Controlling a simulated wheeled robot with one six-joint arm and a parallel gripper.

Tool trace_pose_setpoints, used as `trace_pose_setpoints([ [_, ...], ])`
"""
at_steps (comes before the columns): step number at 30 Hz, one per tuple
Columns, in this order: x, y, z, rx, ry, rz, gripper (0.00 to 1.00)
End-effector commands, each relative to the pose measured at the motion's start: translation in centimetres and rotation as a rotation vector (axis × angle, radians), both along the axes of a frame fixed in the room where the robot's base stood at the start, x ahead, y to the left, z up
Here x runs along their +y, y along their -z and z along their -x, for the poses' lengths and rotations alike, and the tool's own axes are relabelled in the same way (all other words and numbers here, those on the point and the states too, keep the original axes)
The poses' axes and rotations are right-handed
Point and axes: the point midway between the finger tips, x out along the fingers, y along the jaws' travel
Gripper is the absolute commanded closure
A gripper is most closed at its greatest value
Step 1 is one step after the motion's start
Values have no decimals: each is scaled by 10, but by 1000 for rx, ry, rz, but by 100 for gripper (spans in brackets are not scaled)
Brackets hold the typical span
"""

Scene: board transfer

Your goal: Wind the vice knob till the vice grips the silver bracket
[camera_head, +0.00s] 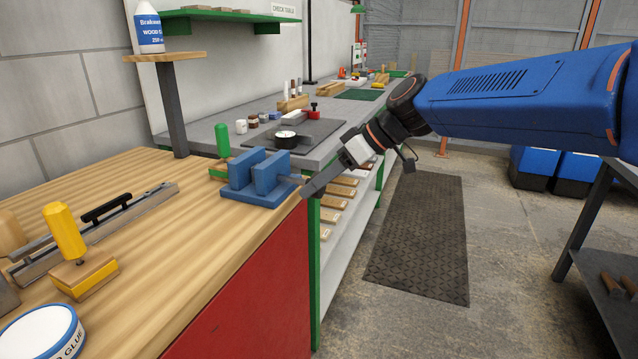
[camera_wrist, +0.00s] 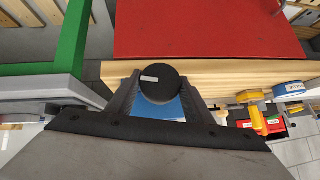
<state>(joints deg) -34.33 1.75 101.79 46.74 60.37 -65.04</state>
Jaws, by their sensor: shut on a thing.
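The blue vice (camera_head: 258,192) sits at the far right corner of the wooden bench, with two upright jaws. A gap shows between the jaws, and I cannot make out the silver bracket in either view. My gripper (camera_head: 306,190) is at the vice's right side, at the end of its screw. In the wrist view the vice knob (camera_wrist: 163,83) is a dark round disc with a pale mark. It sits between my two fingers, which are shut on it. In the head view my fingers hide the knob. Part of the blue vice (camera_wrist: 160,109) shows beyond it.
A green-handled tool (camera_head: 222,140) stands behind the vice. A yellow-handled block (camera_head: 83,275), a metal rail (camera_head: 100,230) and a glue tub (camera_head: 45,335) are on the bench at left. A grey table (camera_head: 190,139) with small items lies behind. Open floor is at right.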

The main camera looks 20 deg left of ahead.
Motion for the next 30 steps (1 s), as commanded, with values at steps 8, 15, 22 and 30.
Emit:
trace_pose_setpoints([
  [8, -1, 1, -3, 205, 2, -16, 76],
  [15, -1, 1, -3, 336, 1, -25, 76],
  [22, -1, 2, -3, 399, 1, -30, 76],
  [30, -1, 1, -3, 412, 1, -31, 76],
])
